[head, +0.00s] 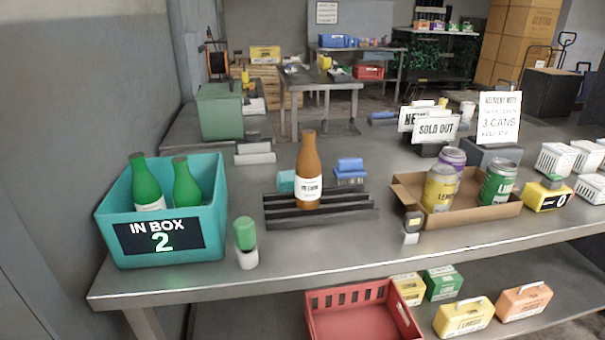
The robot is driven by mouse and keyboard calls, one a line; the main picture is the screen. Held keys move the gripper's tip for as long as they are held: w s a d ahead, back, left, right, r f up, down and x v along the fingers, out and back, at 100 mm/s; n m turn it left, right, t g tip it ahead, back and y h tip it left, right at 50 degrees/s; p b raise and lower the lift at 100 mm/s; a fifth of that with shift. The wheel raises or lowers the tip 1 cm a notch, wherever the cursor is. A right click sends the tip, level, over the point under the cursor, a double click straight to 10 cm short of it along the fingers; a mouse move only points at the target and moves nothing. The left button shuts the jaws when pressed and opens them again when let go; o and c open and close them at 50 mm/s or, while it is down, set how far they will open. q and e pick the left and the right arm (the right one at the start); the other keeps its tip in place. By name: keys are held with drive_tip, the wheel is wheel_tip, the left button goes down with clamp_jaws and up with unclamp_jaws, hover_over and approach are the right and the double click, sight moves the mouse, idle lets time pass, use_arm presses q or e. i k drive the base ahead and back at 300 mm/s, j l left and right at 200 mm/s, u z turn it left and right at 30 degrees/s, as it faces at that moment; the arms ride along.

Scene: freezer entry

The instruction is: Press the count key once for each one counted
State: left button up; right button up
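A yellow counter (545,198) with a black display that seems to read 0 sits on the counter at the right. A small green part, possibly its key, is on top. An open cardboard tray (468,217) holds a yellow can (438,190), a purple can (452,160) and a green can (498,182). A teal box (200,247) labelled "IN BOX 2" holds two green bottles (147,182). A brown bottle (308,170) stands on a black slatted rack (340,213). A white note (499,116) behind the tray reads "3 CANS". Neither gripper is in view.
A green-topped white item (246,243) and a small dark device on a white stand (412,227) are near the front edge. "SOLD OUT" sign (436,127) stands behind the tray. White baskets (556,159) are at right. A red crate (362,312) and several cartons (463,317) sit below.

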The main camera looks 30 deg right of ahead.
sight(553, 176)
drive_tip(key=z, duration=2.25)
